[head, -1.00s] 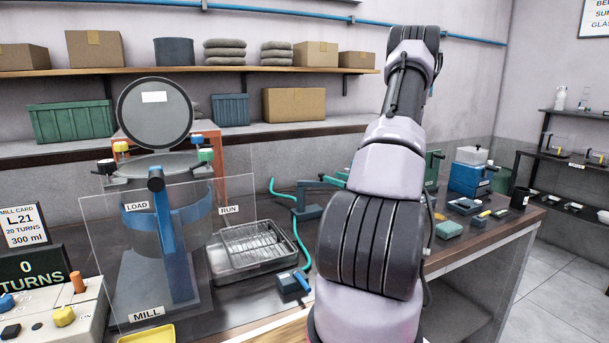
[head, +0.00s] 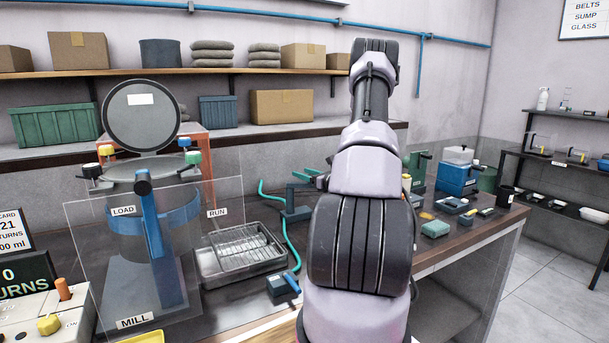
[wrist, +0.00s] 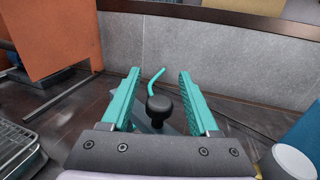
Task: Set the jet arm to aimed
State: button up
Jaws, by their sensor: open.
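The jet arm shows in the wrist view as a black round knob (wrist: 159,104) on a grey arm, with a thin bent teal nozzle (wrist: 154,78) beyond it. My gripper (wrist: 158,80) is open, its two teal fingers on either side of the knob. I see gaps between knob and fingers; whether they are level in height I cannot tell. In the head view the blue-grey jet arm stand (head: 293,205) stands on the bench, partly behind my arm. The gripper's teal fingers (head: 306,175) show just above it. No label for the arm's position is readable.
A wire rack in a metal tray (head: 238,252) lies left of the stand, with a teal hose (head: 288,235) between. The mill (head: 150,230) behind a clear shield is further left. A blue box (head: 458,175) stands to the right. The grey wall (wrist: 215,60) is close behind.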

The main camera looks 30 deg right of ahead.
grip_shut()
dwell(1.4)
